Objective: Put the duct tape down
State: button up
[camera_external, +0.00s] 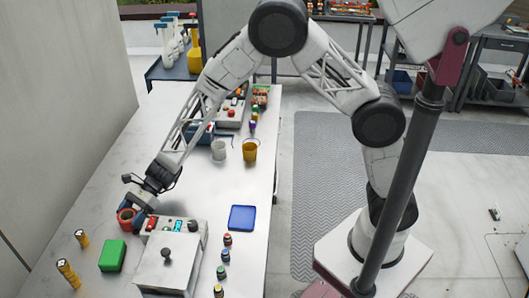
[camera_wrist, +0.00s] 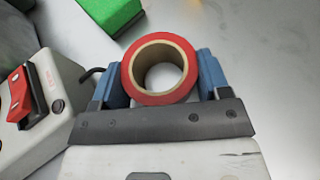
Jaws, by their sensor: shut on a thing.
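The duct tape is a red roll with a tan cardboard core; it shows in the wrist view (camera_wrist: 183,50) and at the left of the external view (camera_external: 127,216). My gripper (camera_wrist: 162,72) has its two blue fingers on either side of the roll and is shut on it. In the external view my gripper (camera_external: 130,212) reaches over the left part of the table (camera_external: 100,195), beside a grey control box. I cannot tell whether the roll touches the tabletop.
A control box with a red switch (camera_wrist: 20,95) stands close left of my gripper in the wrist view. A green block (camera_external: 113,255), yellow cylinders (camera_external: 68,273), a blue tray (camera_external: 242,218) and small bottles (camera_external: 225,256) are nearby. Bare table lies behind my gripper.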

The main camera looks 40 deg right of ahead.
jog(key=o, duration=1)
jog(key=shift+f, duration=0.1)
jog(key=shift+o, duration=0.2)
jog(key=shift+v, duration=0.8)
jog(key=v, duration=1)
jog(key=shift+w+d+r, duration=0.1)
jog(key=shift+d+r, duration=0.1)
